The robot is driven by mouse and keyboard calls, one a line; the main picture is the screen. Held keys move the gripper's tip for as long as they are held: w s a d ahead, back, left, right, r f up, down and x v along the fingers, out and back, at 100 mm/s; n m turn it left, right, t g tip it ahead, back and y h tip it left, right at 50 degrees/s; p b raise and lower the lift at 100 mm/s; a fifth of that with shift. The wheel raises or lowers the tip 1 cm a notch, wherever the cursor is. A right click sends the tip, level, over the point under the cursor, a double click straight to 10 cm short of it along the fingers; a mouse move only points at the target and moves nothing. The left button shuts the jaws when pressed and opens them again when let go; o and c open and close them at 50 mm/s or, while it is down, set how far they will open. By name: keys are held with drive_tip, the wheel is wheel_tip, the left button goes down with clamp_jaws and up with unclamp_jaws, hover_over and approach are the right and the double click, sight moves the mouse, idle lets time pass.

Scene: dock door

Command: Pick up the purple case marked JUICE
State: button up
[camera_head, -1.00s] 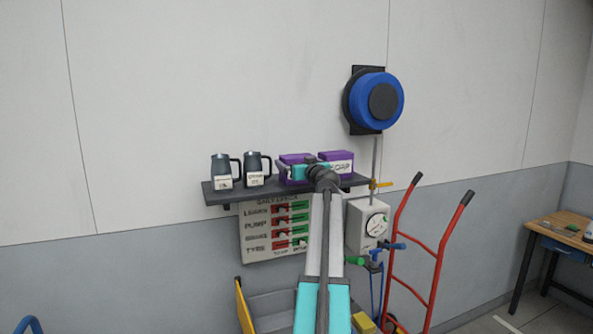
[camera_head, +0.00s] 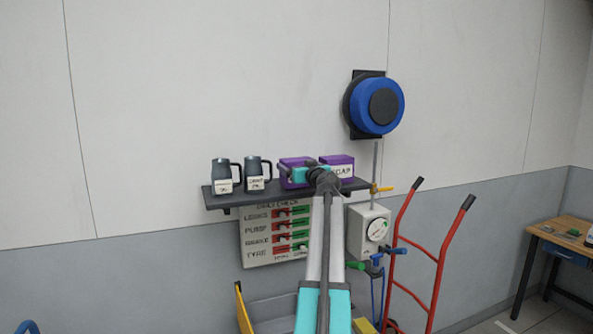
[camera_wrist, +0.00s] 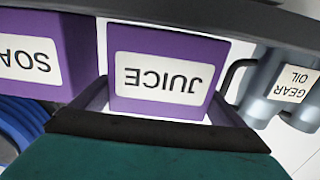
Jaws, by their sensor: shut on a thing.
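The purple JUICE case (camera_wrist: 160,75) is between my gripper's two fingers in the wrist view, its white label upside down there. My gripper (camera_wrist: 158,103) is shut on it. In the head view the JUICE case (camera_head: 284,178) is at the shelf, left of the SOAP case, and my gripper (camera_head: 303,175) covers much of its front. I cannot tell whether its underside touches the shelf.
The purple SOAP case (camera_head: 336,159) stands close beside, on the dark shelf (camera_head: 236,200). A GEAR OIL jug (camera_wrist: 285,90) is on the other side, with another jug (camera_head: 222,176) farther left. A blue reel (camera_head: 383,103) hangs above right.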

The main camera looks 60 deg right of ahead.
sight(298, 159)
drive_tip(key=shift+r+b, duration=0.9)
drive_tip(key=shift+r, duration=0.7)
drive_tip(key=r+b+v, duration=0.1)
drive_tip(key=b+v, duration=0.4)
drive_tip(key=v, duration=1.1)
drive_tip(key=shift+w+a+r+b, duration=0.25)
drive_tip(key=shift+a+r+b, duration=0.05)
drive_tip(key=shift+a+b, duration=0.1)
